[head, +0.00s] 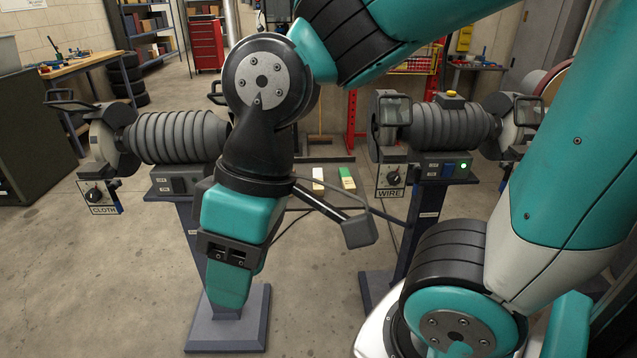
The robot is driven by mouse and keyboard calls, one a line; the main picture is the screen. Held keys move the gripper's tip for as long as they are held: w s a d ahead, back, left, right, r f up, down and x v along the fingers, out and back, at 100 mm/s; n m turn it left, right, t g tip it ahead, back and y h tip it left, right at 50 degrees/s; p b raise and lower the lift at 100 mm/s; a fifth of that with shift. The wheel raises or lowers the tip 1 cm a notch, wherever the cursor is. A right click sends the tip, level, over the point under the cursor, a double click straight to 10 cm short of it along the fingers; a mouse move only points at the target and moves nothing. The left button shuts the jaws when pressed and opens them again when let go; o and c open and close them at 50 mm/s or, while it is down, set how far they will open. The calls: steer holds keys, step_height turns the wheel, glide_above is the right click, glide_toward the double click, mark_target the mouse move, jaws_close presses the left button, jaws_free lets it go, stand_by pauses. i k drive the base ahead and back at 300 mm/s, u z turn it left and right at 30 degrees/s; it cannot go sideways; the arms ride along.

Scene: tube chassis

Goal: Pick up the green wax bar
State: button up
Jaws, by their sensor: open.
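The green wax bar (345,173) is small and far off in the head view, lying on a dark low surface (333,193) between the two grinder stands. Its near end looks pale. A whitish bar (318,174) lies just left of it, apart from it. My gripper (229,285) hangs at the end of my arm, left of the bars in the picture and nearer to me. It is open, but its two fingers cannot be told apart from this side. I see nothing held in it.
A grinder labelled CLOTH (170,137) stands left on a blue-grey pedestal, partly behind my arm. A grinder labelled WIRE (445,125) stands right, with a green light. Bare concrete floor (95,270) is free at the left. A workbench (85,64) and a red cabinet (206,45) stand behind.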

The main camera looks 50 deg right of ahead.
mark_target(346, 180)
steer(key=i, duration=0.75)
steer(key=z, duration=2.05)
steer(key=i, duration=0.5)
steer(key=u, duration=0.05)
